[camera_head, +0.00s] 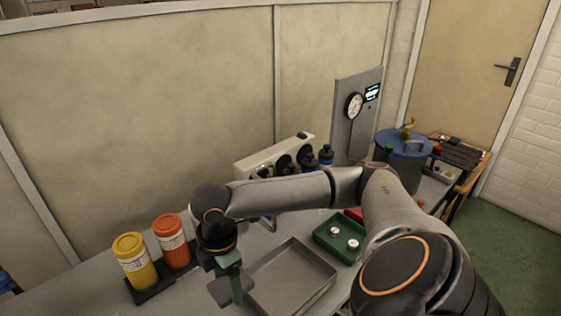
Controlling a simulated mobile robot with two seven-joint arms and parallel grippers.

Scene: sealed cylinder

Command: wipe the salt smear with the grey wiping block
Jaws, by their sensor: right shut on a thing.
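My right gripper (229,266) points down at the front of the grey bench, just left of a shallow grey tray. It is shut on a small grey-green block (238,288), which looks like the wiping block; the fingers cover part of it. I cannot tell whether the block touches the bench top. I cannot make out the salt smear; the gripper and arm hide part of the bench. My left gripper is not in view.
The empty grey tray (290,280) lies right of the gripper. Yellow (135,262) and orange (171,242) jars stand close on its left. A green tray (335,238) with small round pieces, a gauge panel (355,115) and a blue-lidded cylinder (403,145) are farther right.

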